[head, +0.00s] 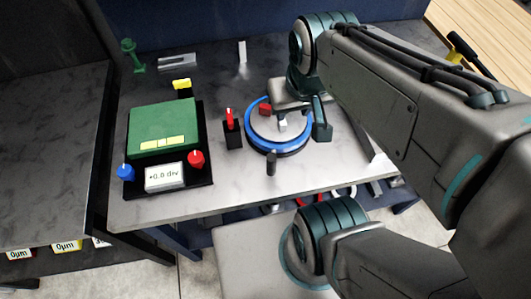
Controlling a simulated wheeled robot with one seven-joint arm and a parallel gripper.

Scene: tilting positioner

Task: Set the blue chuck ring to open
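The blue chuck ring (250,128) surrounds a pale round plate (268,132) on the workbench. A red block (265,109) and a small white block (283,125) sit on the plate. A dark upright peg (271,162) stands at the ring's front edge. My gripper (318,122) is above the ring's right and back part, with one teal finger seen beside the right rim. Its other finger is not clearly visible, and I cannot tell whether the finger touches the ring. The ring's back right part is hidden by my gripper.
Left of the ring are a dark stand with a red lever (231,128) and a panel with a green box (164,128), a blue knob (125,172), a red knob (196,159) and a display (165,177). The bench (235,190) is clear in front.

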